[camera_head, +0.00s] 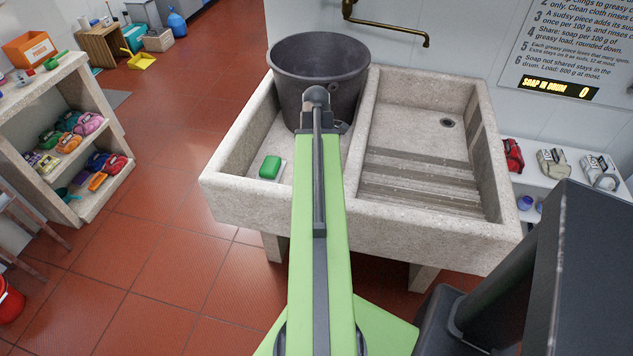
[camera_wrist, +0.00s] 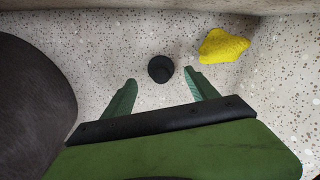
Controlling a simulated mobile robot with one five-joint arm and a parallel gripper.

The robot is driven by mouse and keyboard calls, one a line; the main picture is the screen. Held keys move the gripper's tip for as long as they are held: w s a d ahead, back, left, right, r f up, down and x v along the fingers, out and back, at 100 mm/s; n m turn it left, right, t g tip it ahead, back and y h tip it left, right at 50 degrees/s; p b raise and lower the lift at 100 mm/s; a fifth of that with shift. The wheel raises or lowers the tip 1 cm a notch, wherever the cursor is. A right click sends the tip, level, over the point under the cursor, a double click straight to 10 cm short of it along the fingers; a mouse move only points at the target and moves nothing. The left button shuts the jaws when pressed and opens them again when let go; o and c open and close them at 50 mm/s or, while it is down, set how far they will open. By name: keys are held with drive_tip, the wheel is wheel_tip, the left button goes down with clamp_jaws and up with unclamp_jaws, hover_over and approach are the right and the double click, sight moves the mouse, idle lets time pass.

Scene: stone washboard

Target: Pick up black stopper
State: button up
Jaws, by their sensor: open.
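The black stopper (camera_wrist: 161,69) is a small, dark, round piece on the speckled stone floor of the basin in the wrist view. My gripper (camera_wrist: 160,82) is open, with one green finger to the left of the stopper and one to its right. The stopper lies near the fingertips, in the gap between them, with bare stone showing on both sides. I cannot tell the fingers' height above the floor. In the head view my arm reaches over the left basin of the stone washboard (camera_head: 232,185). I cannot make out the stopper there.
A large dark drum (camera_head: 318,75) stands in the left basin and its round side (camera_wrist: 35,95) is close on the left. A yellow lump (camera_wrist: 223,46) lies right of the stopper by the basin wall. A green block (camera_head: 270,167) sits in the left basin. The ribbed right basin is empty.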

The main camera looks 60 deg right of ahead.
wheel_tip(320, 180, down, 5)
drive_tip(key=b, duration=0.5)
drive_tip(key=shift+w+f, duration=0.1)
drive_tip(key=shift+f, duration=0.05)
clamp_jaws()
drive_tip(key=shift+r, duration=0.25)
wheel_tip(320, 180, up, 10)
drive_tip(key=p, duration=1)
drive_tip(key=shift+r, duration=0.15)
